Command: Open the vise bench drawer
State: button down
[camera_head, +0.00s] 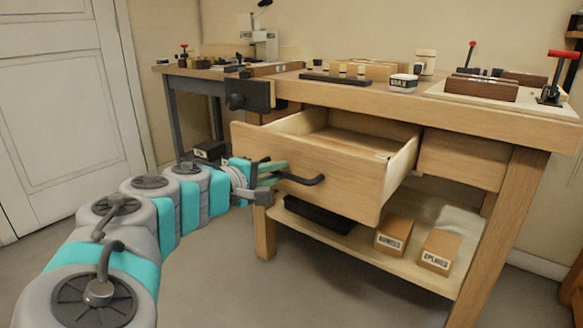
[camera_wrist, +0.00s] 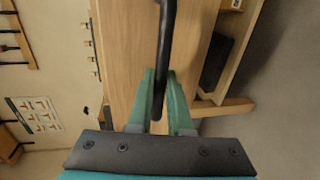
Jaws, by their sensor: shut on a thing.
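The wooden bench drawer (camera_head: 310,173) stands pulled well out of the bench, and its empty-looking inside shows from above in the head view. Its dark bar handle (camera_head: 301,180) runs across the drawer front. My gripper (camera_head: 268,173) is at the left end of that handle. In the wrist view the green fingers (camera_wrist: 161,92) are shut on the black handle (camera_wrist: 167,40), one on each side of it. The vise (camera_head: 250,95) with its dark jaw is on the bench's left front corner.
The bench top (camera_head: 330,90) carries blocks, a labelled tin (camera_head: 403,83) and red-handled clamps (camera_head: 550,92). A second drawer (camera_head: 462,158) to the right is shut. The lower shelf holds two labelled boxes (camera_head: 394,234) and a black tray (camera_head: 316,214). Floor in front is clear.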

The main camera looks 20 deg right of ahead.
jog(key=shift+v, duration=0.8)
jog(key=shift+f, duration=0.2)
jog(key=c, duration=1.1)
grip_release()
jog(key=shift+c, duration=0.2)
jog(key=shift+a, duration=0.2)
